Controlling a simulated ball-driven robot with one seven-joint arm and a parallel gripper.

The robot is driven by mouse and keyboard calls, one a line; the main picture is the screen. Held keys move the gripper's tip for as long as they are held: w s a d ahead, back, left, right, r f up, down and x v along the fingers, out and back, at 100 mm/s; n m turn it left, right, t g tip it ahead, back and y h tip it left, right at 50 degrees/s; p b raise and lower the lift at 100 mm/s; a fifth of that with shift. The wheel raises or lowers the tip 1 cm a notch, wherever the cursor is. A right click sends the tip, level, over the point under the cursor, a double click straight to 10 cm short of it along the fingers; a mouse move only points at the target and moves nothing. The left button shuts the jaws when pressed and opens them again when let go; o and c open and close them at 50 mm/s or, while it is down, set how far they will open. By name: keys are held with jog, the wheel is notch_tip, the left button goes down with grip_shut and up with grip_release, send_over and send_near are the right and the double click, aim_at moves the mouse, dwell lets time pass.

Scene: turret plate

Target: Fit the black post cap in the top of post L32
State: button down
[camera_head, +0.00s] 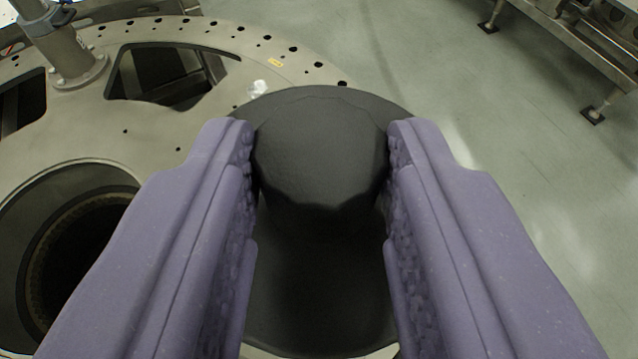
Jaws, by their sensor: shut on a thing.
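The black post cap (320,150) is in the middle of the camera_head view. It has a raised knob in the centre and a wider round flange (320,300) around it. My gripper (320,165) has two purple padded fingers, one on each side of the knob, and is shut on it. The cap hides what lies directly beneath it. I cannot tell whether it is in a post or above one. No post label is readable.
A round metal turret plate (150,125) with small rim holes lies at the left. It has a large round opening (85,265) and angular cut-outs. A grey post (60,45) stands at the upper left. A metal frame (590,50) stands at the upper right, with clear floor (510,160) before it.

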jog(key=shift+f, duration=0.1)
jog(key=c, duration=1)
grip_release()
jog(key=p+v, duration=0.5)
jog(key=v, duration=0.6)
